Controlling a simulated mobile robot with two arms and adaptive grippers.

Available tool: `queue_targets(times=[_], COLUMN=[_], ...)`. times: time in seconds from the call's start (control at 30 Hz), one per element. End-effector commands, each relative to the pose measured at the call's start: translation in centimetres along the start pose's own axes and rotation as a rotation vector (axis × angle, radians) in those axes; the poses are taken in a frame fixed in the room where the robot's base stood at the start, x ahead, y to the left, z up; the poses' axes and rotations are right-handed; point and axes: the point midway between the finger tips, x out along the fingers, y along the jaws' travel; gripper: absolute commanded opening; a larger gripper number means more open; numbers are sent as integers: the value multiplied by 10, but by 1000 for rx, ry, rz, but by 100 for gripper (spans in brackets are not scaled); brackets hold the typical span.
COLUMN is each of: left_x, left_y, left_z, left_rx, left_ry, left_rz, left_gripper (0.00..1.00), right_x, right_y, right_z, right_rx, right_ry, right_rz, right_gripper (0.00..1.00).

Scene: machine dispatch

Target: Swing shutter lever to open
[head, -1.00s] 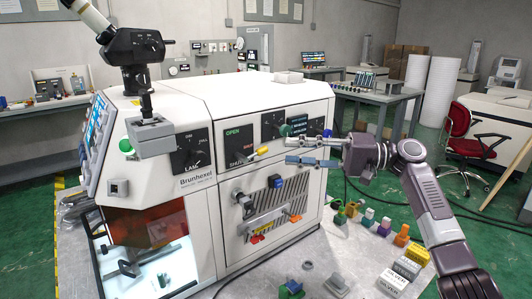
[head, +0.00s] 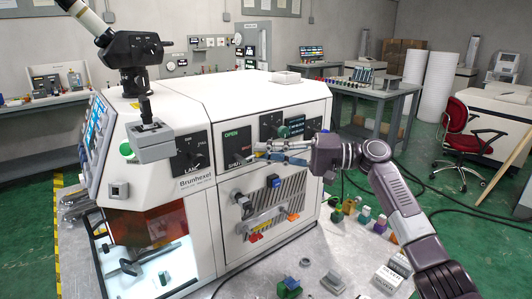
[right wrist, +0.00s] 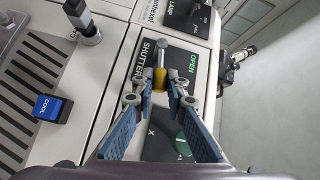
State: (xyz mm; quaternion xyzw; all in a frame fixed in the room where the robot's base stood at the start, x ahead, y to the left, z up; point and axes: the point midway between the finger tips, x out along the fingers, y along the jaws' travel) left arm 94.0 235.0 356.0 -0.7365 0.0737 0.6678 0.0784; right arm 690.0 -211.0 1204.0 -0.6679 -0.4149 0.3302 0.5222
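The shutter lever (head: 259,147) has a yellow grip and stands out from the black shutter panel (head: 231,140) on the machine's front. In the right wrist view the lever's yellow grip (right wrist: 160,79) and metal shaft lie between the fingertips of my right gripper (right wrist: 158,82). The fingers are apart, with a gap visible beside the grip. In the head view my right gripper (head: 280,152) reaches to the lever from the right and partly covers the panel. My left gripper is not in view.
Below stand a silver handle (head: 265,219) and orange clips. Several small coloured parts (head: 365,216) lie on the table at the right.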

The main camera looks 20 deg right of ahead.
Motion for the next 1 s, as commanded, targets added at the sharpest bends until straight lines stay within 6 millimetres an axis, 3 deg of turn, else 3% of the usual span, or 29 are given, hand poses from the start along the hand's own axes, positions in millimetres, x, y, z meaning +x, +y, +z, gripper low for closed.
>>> queue_targets(times=[0.57,1.0], left_x=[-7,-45], left_y=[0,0], left_z=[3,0], left_rx=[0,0], left_ry=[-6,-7], left_rz=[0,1], left_gripper=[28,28], right_x=[0,6], right_y=[-6,-32], right_z=[-1,0], right_rx=[-58,-321], right_ry=[-14,-75], right_rz=[57,305], right_gripper=[0,0])
